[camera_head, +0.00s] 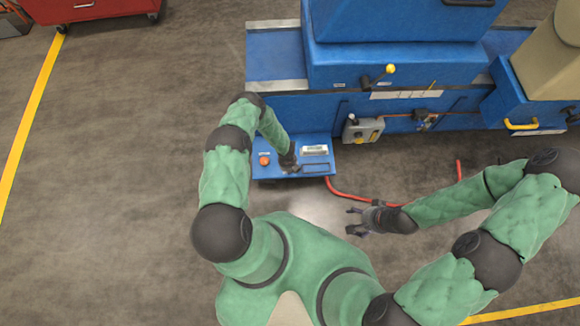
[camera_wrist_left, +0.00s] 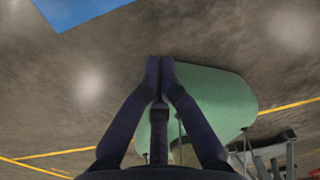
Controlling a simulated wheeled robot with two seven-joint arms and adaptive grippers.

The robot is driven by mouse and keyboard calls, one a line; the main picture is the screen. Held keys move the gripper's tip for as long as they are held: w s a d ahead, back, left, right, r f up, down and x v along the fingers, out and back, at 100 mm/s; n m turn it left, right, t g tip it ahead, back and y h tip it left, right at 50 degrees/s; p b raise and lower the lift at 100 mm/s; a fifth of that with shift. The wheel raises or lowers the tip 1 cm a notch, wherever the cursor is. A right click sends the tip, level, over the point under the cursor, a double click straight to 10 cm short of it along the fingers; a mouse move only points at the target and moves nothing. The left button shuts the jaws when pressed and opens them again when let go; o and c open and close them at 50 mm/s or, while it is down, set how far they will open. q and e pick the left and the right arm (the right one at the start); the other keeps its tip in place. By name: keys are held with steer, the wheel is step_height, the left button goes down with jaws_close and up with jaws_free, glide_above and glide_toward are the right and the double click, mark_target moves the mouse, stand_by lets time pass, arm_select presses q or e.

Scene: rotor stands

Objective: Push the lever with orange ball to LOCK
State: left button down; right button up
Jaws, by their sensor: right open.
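A dark lever with a yellow-orange ball (camera_head: 390,69) sticks out from the front of the blue machine, pointing up and right; its LOCK marking is too small to read. A round orange knob (camera_head: 264,160) sits on a low blue panel box (camera_head: 267,171). My left gripper (camera_head: 290,165) is over that box, right of the knob, partly hidden by its own wrist. In the left wrist view my left gripper (camera_wrist_left: 159,65) has its fingertips together with nothing between them. My right gripper (camera_head: 354,220) is open and empty above the floor, well below the lever.
The large blue machine (camera_head: 400,28) fills the back. A yellow handle (camera_head: 521,125) is at the right. The floor (camera_head: 110,190) at left is clear.

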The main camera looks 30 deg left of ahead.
arm_select(q)
step_height(320, 180, down, 11)
steer(key=b, duration=0.6)
steer(key=shift+w+a+r+b, duration=0.55)
steer(key=shift+w+r+b, duration=0.1)
steer(key=shift+w, duration=0.1)
steer(key=shift+w+a+r+b, duration=0.5)
steer(key=shift+w+r+b, duration=0.1)
steer(key=shift+w, duration=0.15)
